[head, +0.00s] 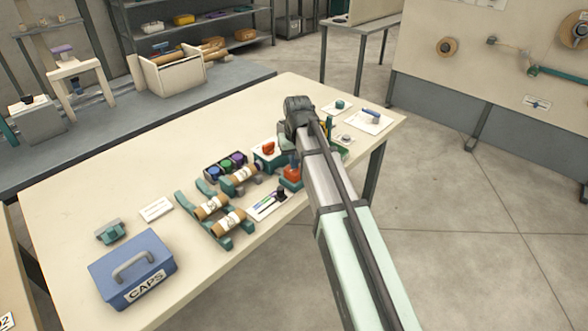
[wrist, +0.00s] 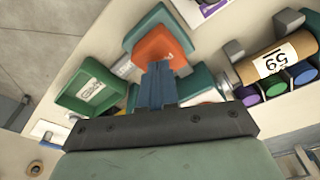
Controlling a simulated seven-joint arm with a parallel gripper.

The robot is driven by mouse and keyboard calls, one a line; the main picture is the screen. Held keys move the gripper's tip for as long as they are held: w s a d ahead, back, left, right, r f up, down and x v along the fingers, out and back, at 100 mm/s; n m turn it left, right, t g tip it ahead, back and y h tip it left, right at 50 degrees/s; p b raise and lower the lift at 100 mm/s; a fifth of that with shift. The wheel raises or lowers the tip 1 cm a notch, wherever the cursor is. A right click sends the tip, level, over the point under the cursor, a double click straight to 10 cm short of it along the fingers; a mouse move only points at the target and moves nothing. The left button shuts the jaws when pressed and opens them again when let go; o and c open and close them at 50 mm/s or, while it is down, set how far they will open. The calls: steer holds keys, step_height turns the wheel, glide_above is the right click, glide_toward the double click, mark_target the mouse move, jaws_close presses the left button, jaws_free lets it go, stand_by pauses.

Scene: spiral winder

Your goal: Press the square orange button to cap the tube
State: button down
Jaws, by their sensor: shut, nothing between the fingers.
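The square orange button (wrist: 158,48) sits on a teal base (wrist: 150,22) in the wrist view. It also shows in the head view (head: 291,174), beside my arm. My gripper (wrist: 158,68) is shut and empty. Its blue fingers overlap the near edge of the button in the wrist view; I cannot tell whether they touch it. In the head view the fingertips are mostly hidden behind my wrist. A brown cardboard tube (head: 240,180) with a white label lies in a holder to the left of the button; it also shows in the wrist view (wrist: 275,62).
A rack of purple, green and blue caps (head: 225,166) stands behind the tube. Two more tubes (head: 219,214) lie on a teal stand. A blue CAPS box (head: 132,267) is at the near left. A green tray (wrist: 90,90) lies near the button. The table's far left is clear.

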steer(key=shift+f, duration=1.3)
steer(key=shift+r, duration=4.05)
steer(key=shift+d+f, duration=0.1)
